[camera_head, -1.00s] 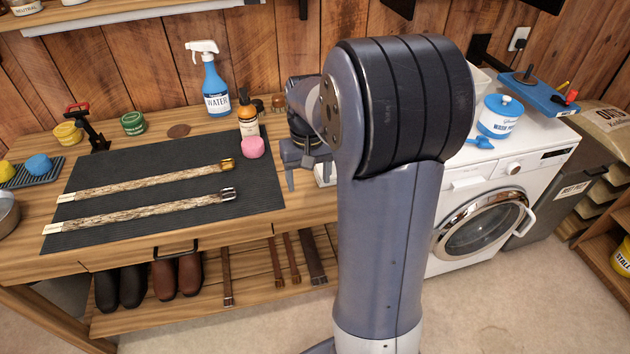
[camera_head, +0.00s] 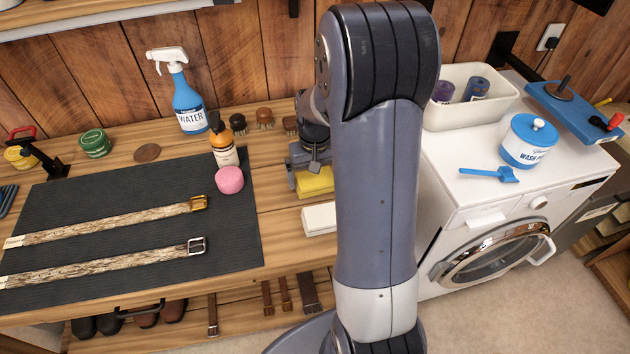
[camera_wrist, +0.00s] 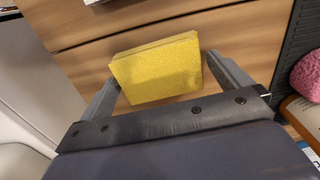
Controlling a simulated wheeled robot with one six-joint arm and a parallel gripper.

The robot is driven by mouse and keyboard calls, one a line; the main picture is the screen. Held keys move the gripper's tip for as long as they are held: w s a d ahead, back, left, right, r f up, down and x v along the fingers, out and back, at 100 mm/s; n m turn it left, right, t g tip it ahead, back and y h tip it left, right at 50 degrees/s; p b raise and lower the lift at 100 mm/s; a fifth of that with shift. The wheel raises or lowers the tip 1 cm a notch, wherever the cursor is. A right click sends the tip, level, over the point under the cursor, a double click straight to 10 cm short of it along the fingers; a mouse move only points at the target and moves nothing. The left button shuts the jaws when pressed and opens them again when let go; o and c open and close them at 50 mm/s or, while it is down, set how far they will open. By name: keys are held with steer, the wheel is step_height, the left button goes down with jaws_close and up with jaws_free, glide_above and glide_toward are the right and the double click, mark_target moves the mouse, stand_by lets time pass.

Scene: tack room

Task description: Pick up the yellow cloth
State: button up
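The yellow cloth (camera_head: 316,181) looks like a thick folded block. It lies on the wooden bench top, to the right of the dark mat, partly hidden behind my arm and gripper in the head view. In the wrist view the cloth (camera_wrist: 160,72) sits between my two fingers. My gripper (camera_wrist: 160,68) is open, with one finger beside each end of the cloth. The fingers are close to its ends, and I cannot tell whether they touch it. In the head view my gripper (camera_head: 308,175) is low over the bench at the cloth.
A white block (camera_head: 319,219) lies just in front of the cloth. A pink sponge (camera_head: 229,180), an orange-labelled bottle (camera_head: 223,145) and several brushes (camera_head: 264,118) stand to the left and behind. The washing machine (camera_head: 465,190) stands to the right.

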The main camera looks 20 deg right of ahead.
steer(key=c, duration=0.6)
steer(key=shift+r, duration=0.1)
